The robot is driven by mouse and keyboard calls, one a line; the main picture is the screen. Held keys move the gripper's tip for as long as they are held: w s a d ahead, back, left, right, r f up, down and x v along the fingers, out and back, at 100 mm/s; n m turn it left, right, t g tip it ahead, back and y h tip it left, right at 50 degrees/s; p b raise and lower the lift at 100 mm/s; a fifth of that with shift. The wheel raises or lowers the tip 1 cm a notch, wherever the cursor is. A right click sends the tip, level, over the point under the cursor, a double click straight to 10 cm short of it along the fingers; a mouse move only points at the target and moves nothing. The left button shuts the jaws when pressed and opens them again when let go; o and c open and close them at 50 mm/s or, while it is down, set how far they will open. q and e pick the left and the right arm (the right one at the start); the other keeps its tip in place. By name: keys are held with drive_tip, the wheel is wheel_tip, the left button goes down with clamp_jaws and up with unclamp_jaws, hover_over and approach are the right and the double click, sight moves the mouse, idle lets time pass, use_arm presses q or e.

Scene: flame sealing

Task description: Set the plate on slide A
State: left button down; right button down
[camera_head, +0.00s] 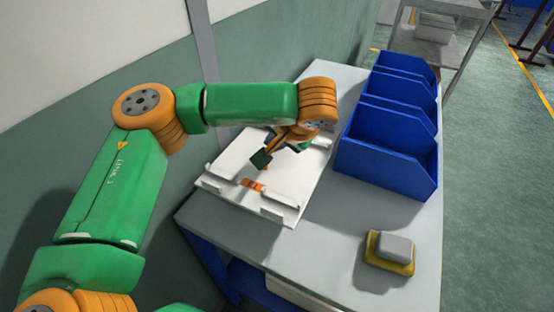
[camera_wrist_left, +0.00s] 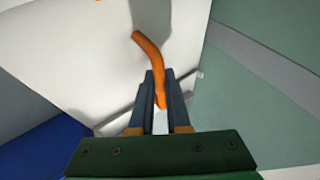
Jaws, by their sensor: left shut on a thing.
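My left gripper (camera_head: 264,163) is over the plate's middle, reaching down from above. In the left wrist view, my left gripper (camera_wrist_left: 160,95) is shut on a bent orange handle (camera_wrist_left: 150,52) in front of the white surface. No label marks slide A in view. My right gripper is not in view.
Several blue bins (camera_head: 390,150) stand in a row along the table's right side. A yellow block with a grey top (camera_head: 390,250) sits at the front right. The table (camera_head: 320,255) between it and the plate is clear. A wall (camera_head: 60,110) runs close along the left.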

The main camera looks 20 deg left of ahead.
sight(276, 159)
use_arm(q)
drive_tip(key=shift+s+f, duration=0.1)
drive_tip(key=shift+f, duration=2.6)
drive_tip(key=c, duration=0.9)
unclamp_jaws()
